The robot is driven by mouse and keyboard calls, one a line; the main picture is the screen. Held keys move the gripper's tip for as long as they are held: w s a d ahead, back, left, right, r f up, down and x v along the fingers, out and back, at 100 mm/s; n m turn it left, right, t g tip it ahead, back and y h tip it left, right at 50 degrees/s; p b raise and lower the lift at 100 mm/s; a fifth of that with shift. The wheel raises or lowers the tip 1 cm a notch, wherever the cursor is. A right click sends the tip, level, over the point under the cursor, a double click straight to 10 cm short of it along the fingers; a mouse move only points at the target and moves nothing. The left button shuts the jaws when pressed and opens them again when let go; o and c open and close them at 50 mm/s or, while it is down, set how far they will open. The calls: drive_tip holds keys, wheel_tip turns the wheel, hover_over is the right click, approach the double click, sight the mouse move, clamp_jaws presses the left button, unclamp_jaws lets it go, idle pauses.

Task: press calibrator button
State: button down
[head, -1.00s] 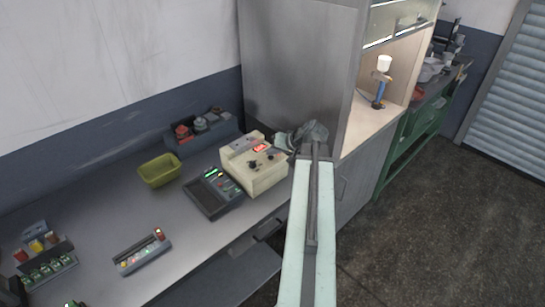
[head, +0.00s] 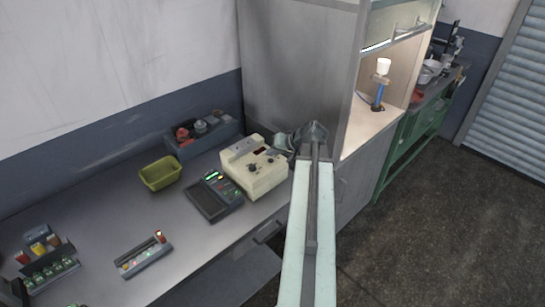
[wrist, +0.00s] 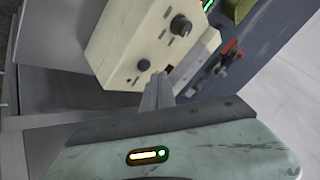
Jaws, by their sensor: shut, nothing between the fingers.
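The calibrator appears to be the cream box (head: 254,168) with dark knobs and a small dark window, standing on the bench at the cabinet's side. In the wrist view its cream face (wrist: 135,40) shows two dark knobs and a small dark-red square (wrist: 168,70). My gripper (wrist: 160,82) is shut and empty, its fingertips close to that red square. I cannot tell whether they touch the face. In the head view my gripper (head: 279,142) is at the box's right rear edge, partly hidden by my arm.
The metal cabinet (head: 296,70) stands close behind my gripper.

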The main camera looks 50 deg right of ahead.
sight(272, 161)
wheel_tip(272, 161, up, 6)
drive_tip(key=p, duration=0.5)
drive_tip(key=shift+p, duration=0.4)
drive_tip(key=shift+w+a, duration=0.1)
idle(1.4)
